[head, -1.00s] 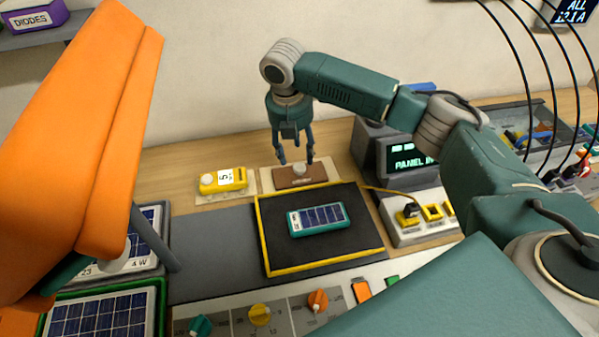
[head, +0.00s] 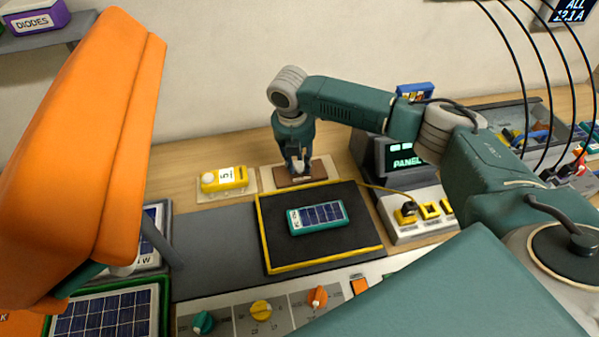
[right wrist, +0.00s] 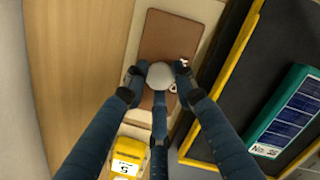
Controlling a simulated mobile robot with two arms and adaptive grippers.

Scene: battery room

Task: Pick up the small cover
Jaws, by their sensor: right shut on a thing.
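The small cover (head: 318,169) is a brown plate with a pale round knob. It lies flat on a light base board behind the black mat, and also shows in the right wrist view (right wrist: 170,35). My right gripper (head: 298,168) points straight down over it. In the right wrist view the gripper's (right wrist: 158,78) fingers are shut around the knob (right wrist: 160,74). The fingers hide part of the plate. I see no gap between cover and board. My left gripper is not in view.
A yellow device (head: 222,180) stands left of the cover. A small solar panel (head: 318,217) lies on the yellow-edged black mat (head: 350,255) in front. A monitor (head: 370,150) and a panel with yellow sockets (head: 412,232) stand to the right. Bare wood shows behind the yellow device.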

